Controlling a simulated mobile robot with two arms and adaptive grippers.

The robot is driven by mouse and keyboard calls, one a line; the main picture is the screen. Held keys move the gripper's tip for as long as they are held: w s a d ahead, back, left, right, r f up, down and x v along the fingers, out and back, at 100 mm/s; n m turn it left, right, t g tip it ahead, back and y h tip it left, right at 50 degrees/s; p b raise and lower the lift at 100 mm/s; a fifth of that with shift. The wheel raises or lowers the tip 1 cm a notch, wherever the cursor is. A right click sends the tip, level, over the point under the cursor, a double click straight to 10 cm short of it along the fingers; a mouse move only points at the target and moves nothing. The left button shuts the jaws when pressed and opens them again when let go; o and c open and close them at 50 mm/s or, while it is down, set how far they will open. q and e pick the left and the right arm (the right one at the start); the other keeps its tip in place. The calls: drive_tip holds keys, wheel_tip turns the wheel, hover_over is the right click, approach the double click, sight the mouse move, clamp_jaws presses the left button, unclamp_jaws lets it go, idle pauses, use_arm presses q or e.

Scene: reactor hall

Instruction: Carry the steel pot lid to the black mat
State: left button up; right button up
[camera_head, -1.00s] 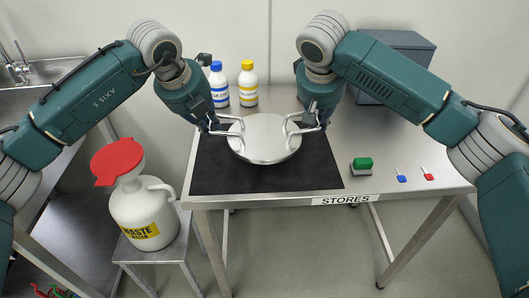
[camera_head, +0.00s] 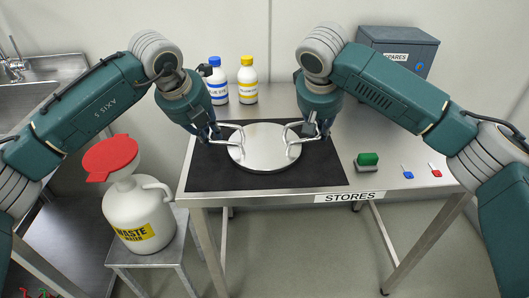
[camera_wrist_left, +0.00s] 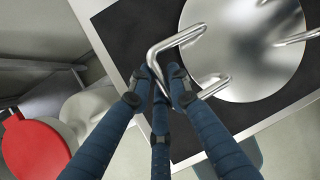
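The steel pot lid (camera_head: 264,148) is a shiny round disc with a bent-bar handle on each side. It lies flat over the middle of the black mat (camera_head: 210,178) on the steel table; I cannot tell whether it touches the mat or hangs just above. My left gripper (camera_head: 214,135) is shut on the lid's left handle. The left wrist view shows its fingers (camera_wrist_left: 164,80) around the handle bar, with the lid (camera_wrist_left: 245,45) beyond and the mat (camera_wrist_left: 130,30) below. My right gripper (camera_head: 312,132) is at the right handle and appears closed on it.
A blue-capped bottle (camera_head: 216,80) and a yellow-capped bottle (camera_head: 247,80) stand behind the mat. A grey box (camera_head: 400,50) is at the back right. A green-topped block (camera_head: 367,162) and two small tags (camera_head: 407,171) lie right of the mat. A waste jug (camera_head: 140,215) with red funnel stands left.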

use_arm(q)
drive_tip(key=shift+o, duration=1.1)
drive_tip(key=shift+s+r, duration=0.1)
drive_tip(key=shift+r, duration=0.05)
use_arm(e)
drive_tip(key=shift+o, duration=1.1)
drive_tip(key=shift+s+r, duration=0.1)
drive_tip(key=shift+r, duration=0.1)
use_arm(q)
drive_tip(key=v, duration=1.2)
drive_tip(key=o, duration=1)
drive_tip(key=shift+c, duration=0.2)
use_arm(e)
drive_tip(key=v, duration=1.1)
drive_tip(key=shift+r, duration=0.4)
use_arm(q)
drive_tip(key=shift+r, duration=0.1)
use_arm(e)
drive_tip(key=shift+s+a, duration=0.1)
